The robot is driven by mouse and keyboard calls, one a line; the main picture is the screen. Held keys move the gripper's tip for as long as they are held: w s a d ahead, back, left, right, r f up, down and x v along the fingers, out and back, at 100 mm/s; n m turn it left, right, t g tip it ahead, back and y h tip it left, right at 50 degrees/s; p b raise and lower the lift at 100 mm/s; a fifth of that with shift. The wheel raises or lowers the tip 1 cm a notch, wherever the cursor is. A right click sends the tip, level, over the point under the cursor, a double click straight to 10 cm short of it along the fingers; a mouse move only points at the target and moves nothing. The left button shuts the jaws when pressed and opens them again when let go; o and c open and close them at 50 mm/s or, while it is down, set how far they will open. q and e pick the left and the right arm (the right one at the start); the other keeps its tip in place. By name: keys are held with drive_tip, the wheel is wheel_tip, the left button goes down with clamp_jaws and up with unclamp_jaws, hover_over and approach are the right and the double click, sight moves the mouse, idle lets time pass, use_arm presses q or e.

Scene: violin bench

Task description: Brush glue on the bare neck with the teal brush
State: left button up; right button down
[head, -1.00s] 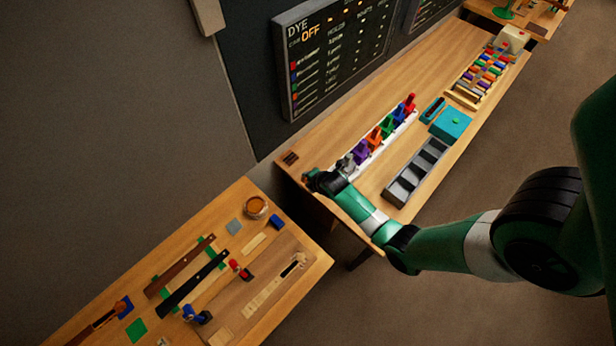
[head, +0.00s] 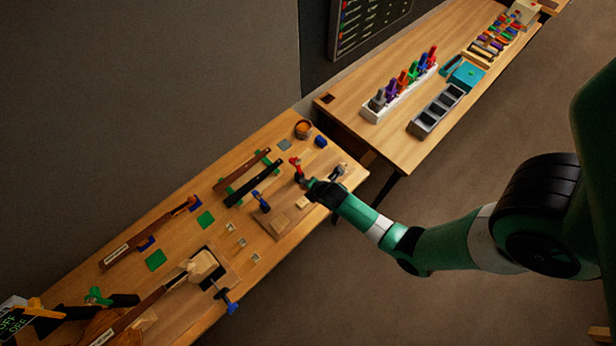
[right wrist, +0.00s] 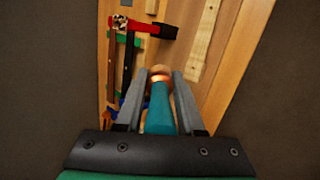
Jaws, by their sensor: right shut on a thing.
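My right gripper (head: 314,190) hangs over the wooden board on the near bench, by a red clamp (head: 297,165). In the right wrist view it is shut on the teal brush (right wrist: 160,112), whose copper-coloured band points away from the fingers. The brush tip is not clear against the wood. A pale wood strip (right wrist: 202,35), which may be the bare neck, lies beyond and right of the brush. In the head view my arm partly covers that area. The glue pot (head: 303,128), with amber content, stands at the back edge. My left gripper is not in view.
Two dark strips (head: 254,184) lie on green blocks left of the gripper. A blue clamp (head: 261,201) stands nearby. Open floor lies to the right.

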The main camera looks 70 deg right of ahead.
drive_tip(key=shift+d+r, duration=0.1)
drive_tip(key=shift+d, duration=0.15)
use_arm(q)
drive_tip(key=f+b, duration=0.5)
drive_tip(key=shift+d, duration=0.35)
use_arm(e)
wheel_tip(320, 180, down, 5)
drive_tip(key=shift+n, duration=0.3)
